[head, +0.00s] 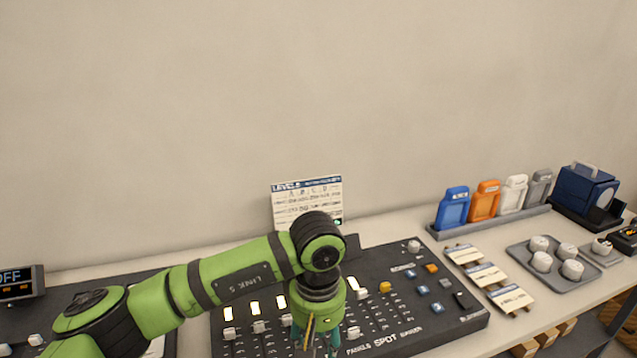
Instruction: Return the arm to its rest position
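My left arm is green with black joints. It comes in from the left and reaches over the mixing console (455,322). My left gripper (318,345) points down over the middle of the console, with teal fingers cut off by the bottom edge. I cannot tell whether it is open or shut, or whether it touches a control. The arm hides part of the console's sliders and buttons. My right gripper is not in view.
A levels card (306,190) stands behind the console. To the right are label plates (488,274), a grey tray (577,285) with several white knobs, a rack (490,222) of coloured holders and a blue case (586,190). An OFF display (18,284) stands far left. The space above is free.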

